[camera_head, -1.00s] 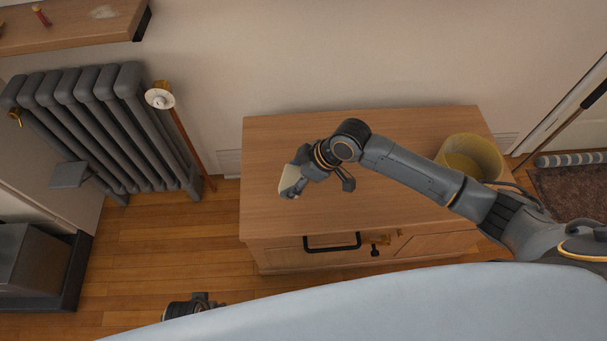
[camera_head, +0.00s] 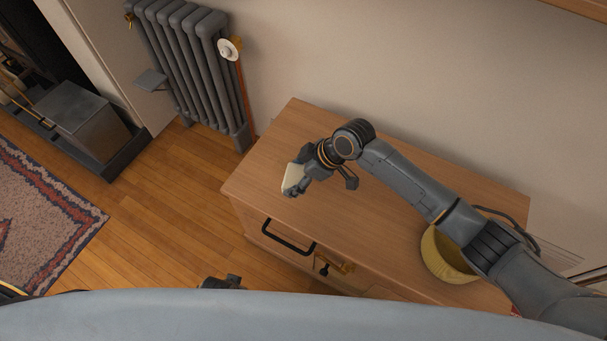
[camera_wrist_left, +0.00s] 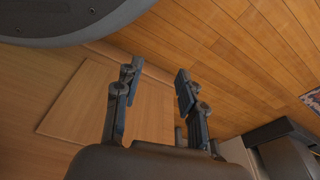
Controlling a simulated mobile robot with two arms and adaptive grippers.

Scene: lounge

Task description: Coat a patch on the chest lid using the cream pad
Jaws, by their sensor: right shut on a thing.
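The wooden chest (camera_head: 400,215) stands against the wall, its lid flat and plain brown. My right gripper (camera_head: 296,186) is shut on the cream pad (camera_head: 292,178) above the left part of the lid. I cannot tell whether the pad touches the lid. No coated patch can be made out on the lid. My left gripper shows as a small dark part (camera_head: 222,282) at the bottom of the head view. In the left wrist view its two fingers (camera_wrist_left: 155,95) stand apart with nothing between them, with floor and wood panelling beyond.
A yellow bowl (camera_head: 445,255) stands on the right part of the lid beside my right forearm. The chest front has a dark handle (camera_head: 287,240) and a brass latch (camera_head: 335,264). A grey radiator (camera_head: 190,65) stands left of the chest. Wooden floor (camera_head: 175,200) is clear there.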

